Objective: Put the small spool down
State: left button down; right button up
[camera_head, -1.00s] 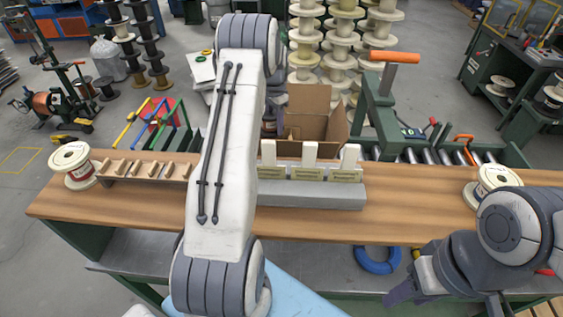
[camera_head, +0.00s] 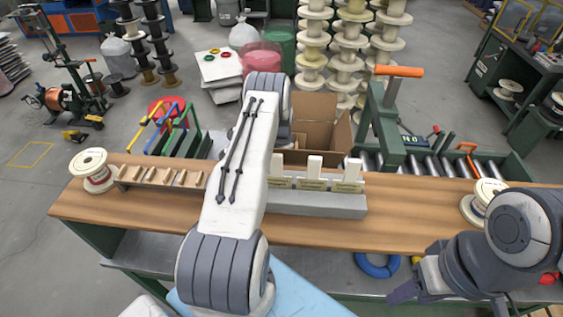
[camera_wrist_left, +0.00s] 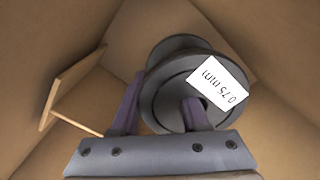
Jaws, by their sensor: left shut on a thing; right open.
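The small spool (camera_wrist_left: 180,88) is dark grey with a white label reading 0.75 mm, and it shows in the left wrist view. My left gripper (camera_wrist_left: 162,114) is shut on it, one finger at its left side and one over its front flange. Cardboard walls surround them. In the head view my left arm reaches to the open cardboard box (camera_head: 312,118) behind the bench, and its gripper and the spool are hidden there. My right gripper (camera_head: 404,290) is open and partly visible at the bench's front edge, low on the right.
A tan flat piece with a thin rod (camera_wrist_left: 70,90) lies left of the spool inside the box. The wooden bench (camera_head: 400,225) carries a grey block with white uprights (camera_head: 315,200), a wooden rack (camera_head: 160,177) and white spools (camera_head: 91,168) at both ends. A roller conveyor (camera_head: 430,166) stands behind.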

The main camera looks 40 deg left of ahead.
pick_arm(q)
jog(key=shift+f, duration=0.1)
jog(key=shift+c, duration=2)
grip_release()
jog(key=shift+r, duration=0.5)
notch_tip(320, 180, up, 10)
jog(key=b, duration=0.3)
jog(key=shift+r+b, duration=0.25)
jog(key=shift+b, duration=0.15)
jog(key=shift+r, duration=0.35)
